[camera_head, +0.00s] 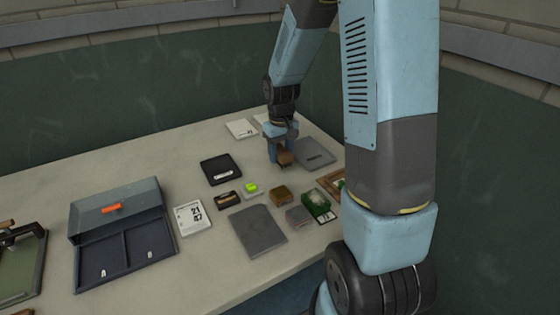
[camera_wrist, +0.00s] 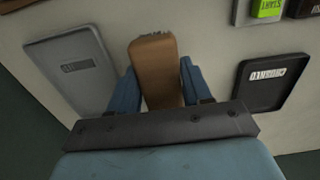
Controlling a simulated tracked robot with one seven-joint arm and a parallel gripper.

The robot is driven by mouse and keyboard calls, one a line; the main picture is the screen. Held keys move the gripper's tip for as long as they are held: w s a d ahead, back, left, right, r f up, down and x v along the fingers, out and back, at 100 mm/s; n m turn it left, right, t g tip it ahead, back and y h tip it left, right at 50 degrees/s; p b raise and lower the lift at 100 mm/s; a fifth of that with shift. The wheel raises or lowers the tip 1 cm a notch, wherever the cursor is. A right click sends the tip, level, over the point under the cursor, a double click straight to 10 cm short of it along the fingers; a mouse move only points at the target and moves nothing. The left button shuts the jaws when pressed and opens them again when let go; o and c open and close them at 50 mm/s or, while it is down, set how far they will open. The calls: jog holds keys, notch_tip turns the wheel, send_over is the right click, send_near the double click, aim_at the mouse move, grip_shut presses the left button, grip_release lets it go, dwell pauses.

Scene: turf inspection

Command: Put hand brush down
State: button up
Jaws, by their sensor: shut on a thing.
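The hand brush (camera_wrist: 154,72) is a brown wooden block with a ragged bristle edge at its far end. My gripper (camera_wrist: 158,85) is shut on it, with one blue finger on each side. In the head view my gripper (camera_head: 282,142) points down over the back right of the table, and the brush (camera_head: 285,158) shows small at its tips. A black square tray (camera_head: 221,169) lies to its left and a grey flat tray (camera_head: 315,154) to its right. I cannot tell whether the brush touches the table.
A brown block (camera_head: 281,194), a green-topped box (camera_head: 317,204), a small unit with a lime button (camera_head: 251,188) and a grey slab (camera_head: 259,230) lie nearer. An open grey toolbox (camera_head: 122,240) stands left. White cards (camera_head: 240,128) lie behind. Bare tabletop lies between the trays.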

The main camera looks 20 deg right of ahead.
aim_at(280, 161)
jog(key=shift+w+f, duration=0.2)
jog(key=shift+f, duration=0.1)
jog(key=shift+w+f, duration=0.15)
jog(key=shift+f, duration=1.45)
jog(key=o, duration=1.2)
jog(key=shift+f, duration=0.1)
